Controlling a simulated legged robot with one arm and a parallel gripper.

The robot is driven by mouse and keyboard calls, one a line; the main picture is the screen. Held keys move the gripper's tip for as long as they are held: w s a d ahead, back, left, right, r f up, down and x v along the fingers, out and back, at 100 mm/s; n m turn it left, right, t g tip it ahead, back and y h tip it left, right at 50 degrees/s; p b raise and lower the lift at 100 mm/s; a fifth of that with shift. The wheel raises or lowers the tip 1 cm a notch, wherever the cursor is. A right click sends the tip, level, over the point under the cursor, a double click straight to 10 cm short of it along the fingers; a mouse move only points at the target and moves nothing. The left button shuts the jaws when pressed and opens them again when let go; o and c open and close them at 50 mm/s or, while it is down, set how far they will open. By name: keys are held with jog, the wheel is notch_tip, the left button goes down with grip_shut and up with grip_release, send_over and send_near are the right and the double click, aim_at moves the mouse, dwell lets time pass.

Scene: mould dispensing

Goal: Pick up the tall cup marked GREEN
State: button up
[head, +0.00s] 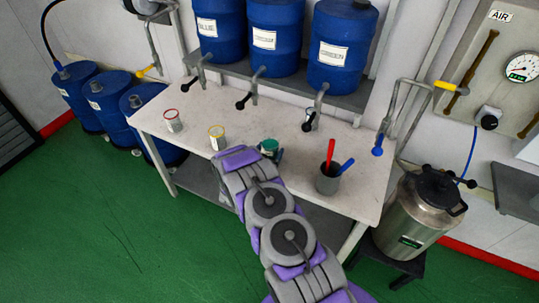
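A cup with a green top (268,146) stands on the white table, right at the far end of my arm. Its lower part is partly hidden, and no marking on it can be read. My gripper (271,154) is at this cup, mostly hidden behind my purple and grey arm links. A small dark part shows beside the cup. I cannot tell whether the fingers are around it or only beside it, nor whether they are open or shut.
On the white table (316,128), a red-rimmed cup (173,121) and a yellow-rimmed cup (217,138) stand to the left. A grey pot (328,180) with red and blue sticks stands to the right. Blue drums with taps (339,50) line the shelf behind. A steel tank (415,222) stands at right.

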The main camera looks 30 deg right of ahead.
jog(key=c, duration=1.1)
